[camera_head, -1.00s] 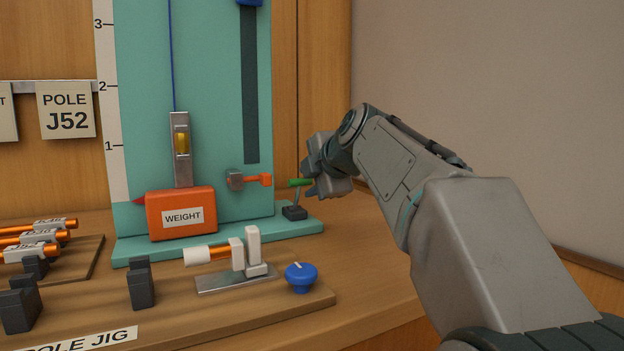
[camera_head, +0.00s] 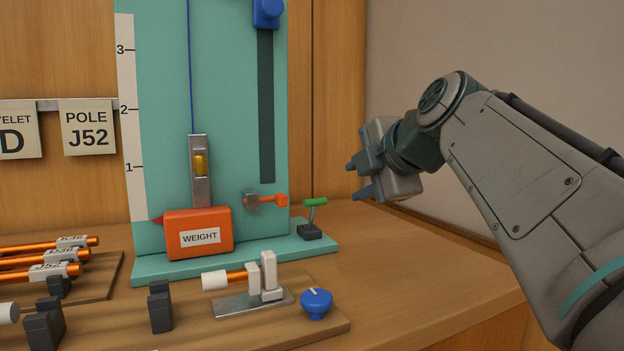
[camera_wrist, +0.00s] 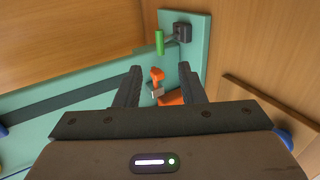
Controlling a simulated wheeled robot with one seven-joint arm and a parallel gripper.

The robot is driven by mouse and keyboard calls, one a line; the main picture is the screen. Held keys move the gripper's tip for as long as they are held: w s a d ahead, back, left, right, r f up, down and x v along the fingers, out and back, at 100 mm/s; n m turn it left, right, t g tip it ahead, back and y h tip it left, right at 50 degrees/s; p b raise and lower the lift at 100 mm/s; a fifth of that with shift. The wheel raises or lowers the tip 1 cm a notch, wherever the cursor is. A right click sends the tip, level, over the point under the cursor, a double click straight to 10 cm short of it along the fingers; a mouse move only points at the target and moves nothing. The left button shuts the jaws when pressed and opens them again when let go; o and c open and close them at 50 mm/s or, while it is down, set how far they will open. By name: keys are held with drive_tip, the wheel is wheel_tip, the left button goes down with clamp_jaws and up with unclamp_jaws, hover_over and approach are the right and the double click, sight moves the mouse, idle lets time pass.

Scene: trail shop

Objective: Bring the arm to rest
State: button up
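My gripper (camera_head: 358,178) hangs in the air to the right of the teal test stand (camera_head: 165,269), over the right part of the bench. Its two fingers are apart with nothing between them; in the wrist view my gripper (camera_wrist: 158,83) also shows open. The green-handled lever (camera_head: 315,202) stands on its dark base at the stand's right foot, to the left of and below the fingers, apart from them. In the wrist view the green handle (camera_wrist: 159,42) lies beyond the fingertips.
An orange weight block (camera_head: 199,247) rests on the stand's foot. An orange latch (camera_head: 281,199) is on the stand's right edge. A pole jig with a blue knob (camera_head: 316,302) and several orange poles (camera_head: 42,265) lie in front and left. The bench at right (camera_head: 420,255) is clear.

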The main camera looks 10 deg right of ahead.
idle(0.3)
drive_tip(key=s+a+f+m+g+p, duration=0.1)
drive_tip(key=s+m+p, duration=0.4)
drive_tip(key=p, duration=0.6)
drive_tip(key=s+a+f+m+g+h+p, duration=0.1)
drive_tip(key=s+a+f+m+g+p, duration=0.1)
drive_tip(key=s+m+g+p, duration=0.3)
drive_tip(key=s+a+f+m+g+h+p, duration=0.1)
drive_tip(key=s+a+f+m+g+p, duration=0.1)
drive_tip(key=s+m+p, duration=0.4)
drive_tip(key=f+m+g+p, duration=0.1)
drive_tip(key=m+p, duration=0.3)
drive_tip(key=p, duration=0.6)
drive_tip(key=shift+s+p, duration=0.3)
drive_tip(key=shift+p, duration=0.1)
